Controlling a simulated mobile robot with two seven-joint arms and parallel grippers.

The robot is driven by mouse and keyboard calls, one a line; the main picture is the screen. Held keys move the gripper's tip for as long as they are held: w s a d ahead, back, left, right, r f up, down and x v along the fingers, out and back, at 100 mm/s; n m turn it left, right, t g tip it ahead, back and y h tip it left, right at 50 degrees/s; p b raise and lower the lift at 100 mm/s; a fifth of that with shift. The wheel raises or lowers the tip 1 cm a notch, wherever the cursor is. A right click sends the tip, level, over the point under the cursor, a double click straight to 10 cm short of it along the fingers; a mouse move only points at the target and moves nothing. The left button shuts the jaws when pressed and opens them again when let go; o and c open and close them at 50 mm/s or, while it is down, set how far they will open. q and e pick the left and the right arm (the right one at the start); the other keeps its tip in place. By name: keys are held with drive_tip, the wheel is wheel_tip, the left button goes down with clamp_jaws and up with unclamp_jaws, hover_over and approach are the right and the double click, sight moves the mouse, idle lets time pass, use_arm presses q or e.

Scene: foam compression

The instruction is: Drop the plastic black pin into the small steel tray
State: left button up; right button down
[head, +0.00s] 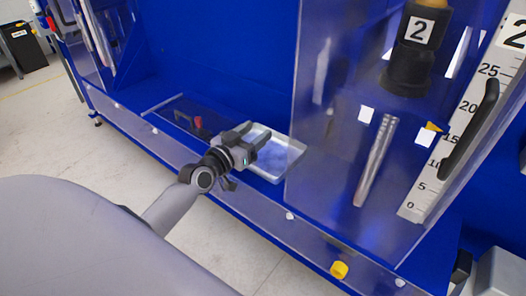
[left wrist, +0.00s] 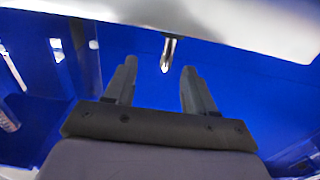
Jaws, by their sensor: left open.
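The small steel tray (head: 288,161) lies on the blue bench floor, left of the clear panel. My left gripper (head: 257,131) is over the tray's left part in the head view and hides some of it. Its two dark fingers are apart, with only blue background and a small metallic tip between and beyond them in the left wrist view (left wrist: 160,68). I cannot make out the black pin in either view; whether it lies in the tray behind the gripper cannot be told. My right gripper is not in view.
A clear upright panel (head: 318,100) stands just right of the tray. Beyond it are a black cylinder marked 2 (head: 408,62), a metal rod (head: 376,160) and a numbered scale (head: 460,125). A red-and-black item (head: 198,122) lies left of the tray. A yellow knob (head: 339,269) sits on the front edge.

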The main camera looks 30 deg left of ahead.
use_arm(q)
drive_tip(key=shift+s+a, duration=0.15)
drive_tip(key=shift+s, duration=1.65)
drive_tip(key=shift+s+a, duration=0.15)
drive_tip(key=shift+s, duration=1.65)
drive_tip(key=s+d+f+g, duration=0.1)
drive_tip(key=d, duration=0.1)
drive_tip(key=s+d+f+m+g+h, duration=0.1)
drive_tip(key=d+f, duration=0.1)
drive_tip(key=s+d+f+g+h, duration=0.1)
drive_tip(key=d+f, duration=0.1)
drive_tip(key=shift+s+d+m+g, duration=0.25)
drive_tip(key=shift+d+m+g, duration=0.1)
drive_tip(key=shift+m+g, duration=0.05)
drive_tip(key=s+d+f+g+y, duration=0.1)
drive_tip(key=s+d+f+g, duration=0.1)
drive_tip(key=s+g, duration=0.35)
drive_tip(key=s+d+f+g+y, duration=0.1)
drive_tip(key=s+d+f+g, duration=0.1)
drive_tip(key=s, duration=0.6)
drive_tip(key=s+d+f+g+y, duration=0.1)
drive_tip(key=s+d+f+g, duration=0.15)
drive_tip(key=s, duration=0.35)
drive_tip(key=w+d+f+t+h+p, duration=0.1)
drive_tip(key=w+f+t+h+p, duration=0.1)
drive_tip(key=w+f+t, duration=0.3)
drive_tip(key=shift+w+d+f+t+p, duration=0.4)
drive_tip(key=shift+f+t, duration=0.2)
